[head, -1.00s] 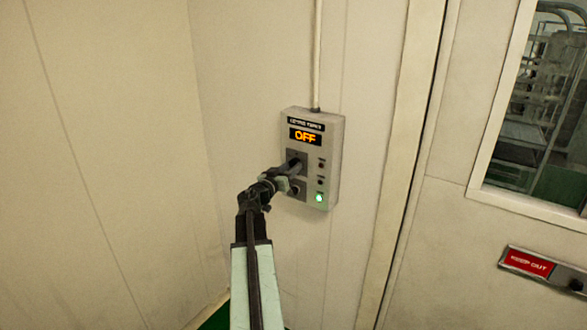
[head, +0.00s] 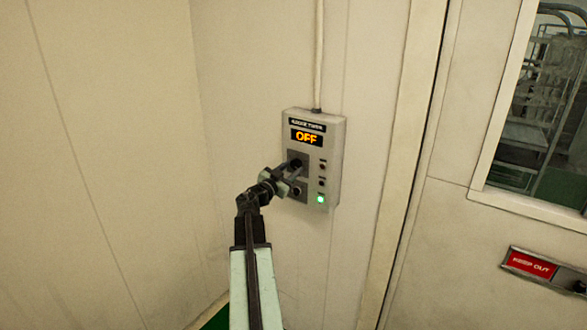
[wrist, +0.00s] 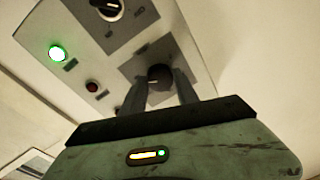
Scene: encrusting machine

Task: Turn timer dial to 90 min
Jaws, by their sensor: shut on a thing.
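The timer box (head: 333,140) is a pale grey panel on the wall, and its display (head: 306,138) reads OFF in orange. The upper dial (head: 294,162) is a dark round knob on a dark plate, partly hidden by my gripper (head: 293,172). The wrist view shows the panel upside down. There, the dial (wrist: 160,76) has a pale pointer mark and sits between the two fingers of my gripper (wrist: 160,84), which is shut on it. The dial's scale is too unclear to read.
A second dial (head: 297,190) is just below; it also shows in the wrist view (wrist: 108,8). A green lamp (head: 320,199) is lit below two small buttons. A conduit (head: 318,60) runs up the wall. A door with a KEEP OUT sign (head: 530,264) is at right.

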